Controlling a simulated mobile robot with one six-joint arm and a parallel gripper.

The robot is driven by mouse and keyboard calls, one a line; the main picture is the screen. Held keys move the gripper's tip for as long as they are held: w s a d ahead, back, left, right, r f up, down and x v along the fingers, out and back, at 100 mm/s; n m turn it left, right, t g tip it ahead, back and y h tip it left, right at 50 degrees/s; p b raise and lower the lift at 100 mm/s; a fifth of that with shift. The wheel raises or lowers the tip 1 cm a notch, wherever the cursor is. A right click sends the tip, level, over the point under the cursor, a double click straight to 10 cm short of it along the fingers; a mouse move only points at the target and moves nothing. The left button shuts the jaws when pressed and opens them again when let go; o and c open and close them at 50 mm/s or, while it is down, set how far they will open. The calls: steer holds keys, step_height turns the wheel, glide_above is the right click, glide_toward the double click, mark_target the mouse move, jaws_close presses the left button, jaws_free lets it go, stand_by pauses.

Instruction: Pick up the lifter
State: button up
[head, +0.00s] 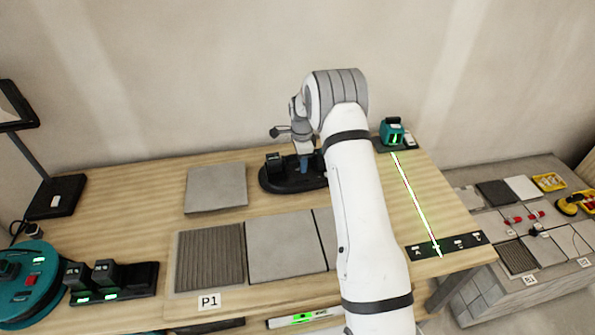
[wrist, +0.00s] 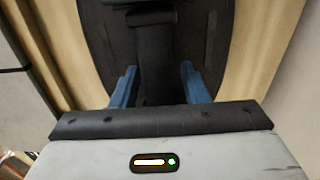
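The lifter appears to be the black device (head: 275,163) on a dark oval base (head: 268,183) on the wooden table, partly hidden by my arm. In the wrist view a black upright bar or handle (wrist: 157,55) stands above a wide dark base (wrist: 101,38). My gripper (wrist: 158,72) has its two blue fingers apart, one on each side of the black bar. A gap shows at the right finger; contact at the left is hard to tell. In the head view my gripper (head: 304,162) points down over the oval base.
A loose grey tile (head: 216,188) lies left of the base. A ribbed tile (head: 211,256) and a smooth grey tile (head: 285,246) lie in front. A teal laser unit (head: 391,131) casts a green line at right. A lower bench (head: 480,285) holds more tiles.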

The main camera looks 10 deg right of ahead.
jaws_close()
steer(key=shift+w, duration=0.1)
steer(key=shift+r, duration=0.15)
